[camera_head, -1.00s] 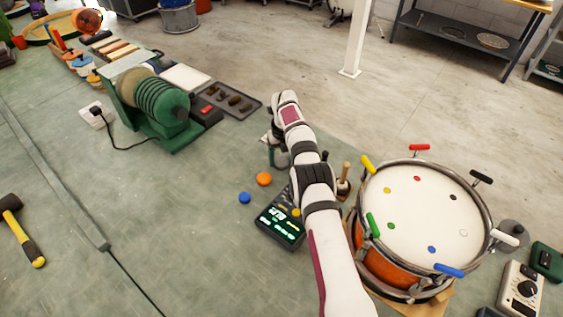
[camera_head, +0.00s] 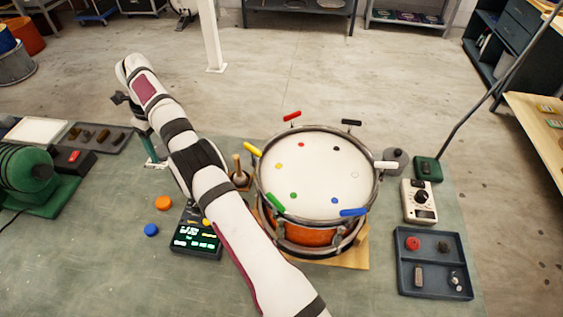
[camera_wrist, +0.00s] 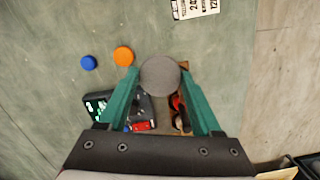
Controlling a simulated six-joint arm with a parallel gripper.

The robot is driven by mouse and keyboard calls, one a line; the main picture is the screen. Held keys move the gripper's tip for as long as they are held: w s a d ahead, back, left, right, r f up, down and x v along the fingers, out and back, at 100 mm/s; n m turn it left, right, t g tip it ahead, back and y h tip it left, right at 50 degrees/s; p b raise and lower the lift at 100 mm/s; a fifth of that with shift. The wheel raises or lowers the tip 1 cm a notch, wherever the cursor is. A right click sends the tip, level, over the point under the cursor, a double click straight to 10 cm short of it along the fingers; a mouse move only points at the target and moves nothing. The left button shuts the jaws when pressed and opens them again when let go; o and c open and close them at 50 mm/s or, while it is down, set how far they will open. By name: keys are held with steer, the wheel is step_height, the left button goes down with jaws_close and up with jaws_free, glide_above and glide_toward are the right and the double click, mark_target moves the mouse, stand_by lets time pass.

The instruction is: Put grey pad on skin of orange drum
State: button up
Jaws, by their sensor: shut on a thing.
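The grey pad (camera_wrist: 160,76) is a round dark disc between the green fingertips of my gripper (camera_wrist: 160,82) in the wrist view. My gripper is shut on it, above the bench. In the head view my gripper (camera_head: 152,148) is left of the drum, mostly behind my arm; the pad cannot be made out there. The orange drum (camera_head: 306,235) stands upright on a wooden base at right of centre. Its white skin (camera_head: 318,178) faces up, with small coloured dots and coloured handles around the rim. The skin is bare of any pad.
A lit display box (camera_head: 196,240), orange disc (camera_head: 163,203) and blue disc (camera_head: 151,230) lie left of the drum. A wooden-handled tool (camera_head: 238,172) stands close beside it. A dial meter (camera_head: 419,201) and blue parts tray (camera_head: 433,264) are on its right.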

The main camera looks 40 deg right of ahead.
steer(key=s+d+r+n+g, duration=0.1)
steer(key=s+d+r+n, duration=0.2)
steer(key=s+r+n, duration=0.7)
steer(key=s+d+r+n+g, duration=0.15)
steer(key=s+r+n, duration=0.35)
steer(key=s+n, duration=0.8)
steer(key=s+d+m+t, duration=0.1)
steer(key=s+d+m, duration=0.8)
steer(key=d+m, duration=0.45)
steer(key=s+d+m+t, duration=0.2)
steer(key=s+d+m, duration=0.6)
steer(key=d+m, duration=0.55)
steer(key=m, duration=0.1)
glide_above(316, 170)
steer(key=f, duration=0.4)
steer(key=s+f, duration=0.1)
steer(key=f, duration=0.1)
steer(key=shift+d+f, duration=0.1)
steer(key=shift+f, duration=0.2)
steer(key=shift+h, duration=0.3)
steer(key=shift+w+f, duration=0.2)
steer(key=shift+f, duration=0.9)
steer(key=shift+w+f, duration=0.15)
steer(key=shift+f, duration=0.9)
steer(key=shift+f, duration=0.1)
